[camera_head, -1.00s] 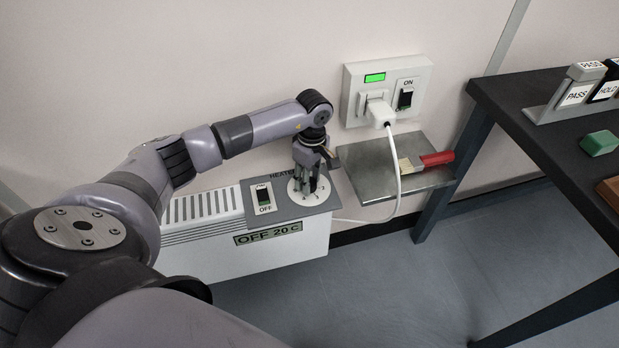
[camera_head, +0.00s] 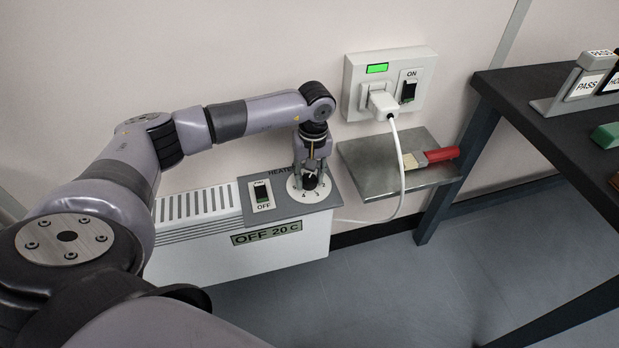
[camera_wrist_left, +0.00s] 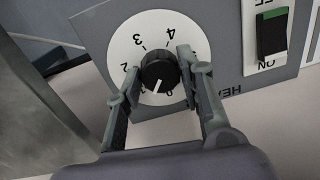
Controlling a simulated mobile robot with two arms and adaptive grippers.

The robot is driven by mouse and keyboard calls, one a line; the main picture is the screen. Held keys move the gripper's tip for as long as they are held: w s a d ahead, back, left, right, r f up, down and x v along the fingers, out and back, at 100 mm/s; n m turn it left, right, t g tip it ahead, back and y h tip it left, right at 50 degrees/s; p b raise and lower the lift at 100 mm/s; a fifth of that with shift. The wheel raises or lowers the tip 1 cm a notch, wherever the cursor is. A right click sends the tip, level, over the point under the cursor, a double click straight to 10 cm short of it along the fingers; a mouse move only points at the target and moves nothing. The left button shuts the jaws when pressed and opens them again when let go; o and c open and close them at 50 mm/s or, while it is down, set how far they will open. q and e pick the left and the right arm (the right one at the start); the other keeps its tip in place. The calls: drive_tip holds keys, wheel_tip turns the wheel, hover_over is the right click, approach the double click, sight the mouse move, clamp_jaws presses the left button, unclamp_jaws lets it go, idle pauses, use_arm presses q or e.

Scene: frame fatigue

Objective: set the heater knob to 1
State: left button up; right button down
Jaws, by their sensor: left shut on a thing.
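The heater (camera_head: 185,258) is a white panel unit on the wall, with a display (camera_head: 267,232) reading OFF 20 C. Its black knob (camera_wrist_left: 160,73) sits on a white round dial (camera_wrist_left: 125,45) with numbers around it. In the wrist view the knob's white mark points down and slightly left, near 0 and toward the 1 side; the 1 is hard to make out. My left gripper (camera_head: 311,178) is over the dial, its fingers shut on the knob from both sides. My right gripper is not in view.
A green-and-black switch (camera_head: 262,194) beside the dial is marked OFF. On the wall, an outlet (camera_head: 352,82) with a green light holds a white plug (camera_head: 383,103). A metal shelf (camera_head: 372,182) with a red-handled brush (camera_head: 441,154) is right of the heater. A dark table (camera_head: 520,100) stands farther right.

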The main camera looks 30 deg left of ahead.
sight(313, 179)
use_arm(q)
drive_tip(key=shift+m+b, duration=0.4)
drive_tip(key=shift+m, duration=1.2)
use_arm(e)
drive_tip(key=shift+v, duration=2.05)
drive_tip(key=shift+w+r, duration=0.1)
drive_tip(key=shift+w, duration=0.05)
use_arm(q)
drive_tip(key=o, duration=1.2)
drive_tip(key=shift+c, duration=0.2)
drive_tip(key=shift+r, duration=0.1)
wheel_tip(313, 179, up, 12)
drive_tip(key=shift+w+d, duration=0.15)
drive_tip(key=shift+d, duration=0.1)
drive_tip(key=shift+d, duration=0.1)
